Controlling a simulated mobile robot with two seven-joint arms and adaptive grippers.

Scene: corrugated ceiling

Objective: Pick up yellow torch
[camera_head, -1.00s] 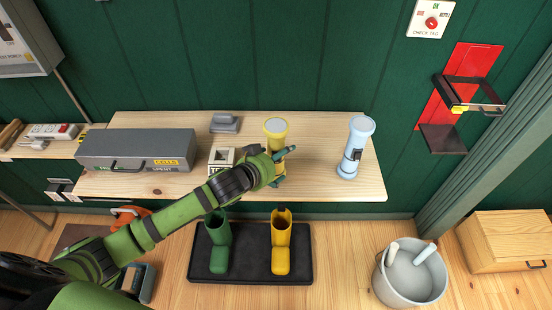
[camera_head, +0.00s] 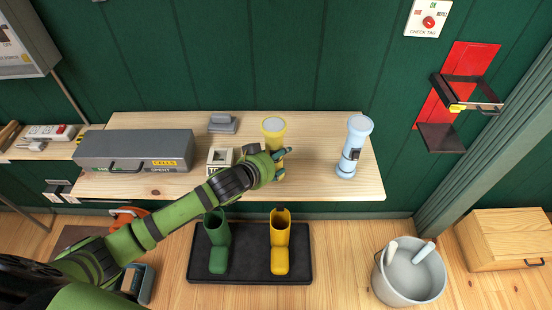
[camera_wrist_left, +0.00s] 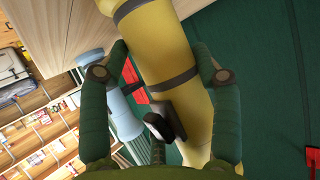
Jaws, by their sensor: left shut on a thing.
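The yellow torch (camera_head: 273,129) stands upright on the wooden shelf, its pale lens end facing up. My left gripper (camera_head: 279,163) is at its body, and the arm hides much of its lower part. In the left wrist view the yellow torch (camera_wrist_left: 160,55) runs between the two green fingers of my left gripper (camera_wrist_left: 170,75), which are shut on it. A dark switch block shows on its side. A light blue torch (camera_head: 354,150) stands upright to the right on the shelf. My right gripper is not in view.
A grey case (camera_head: 135,150), a small white box (camera_head: 220,158) and a grey item (camera_head: 223,123) are on the shelf (camera_head: 315,185) to the left. Below, a black tray (camera_head: 250,270) holds green and yellow boots. A bucket (camera_head: 408,280) stands at right.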

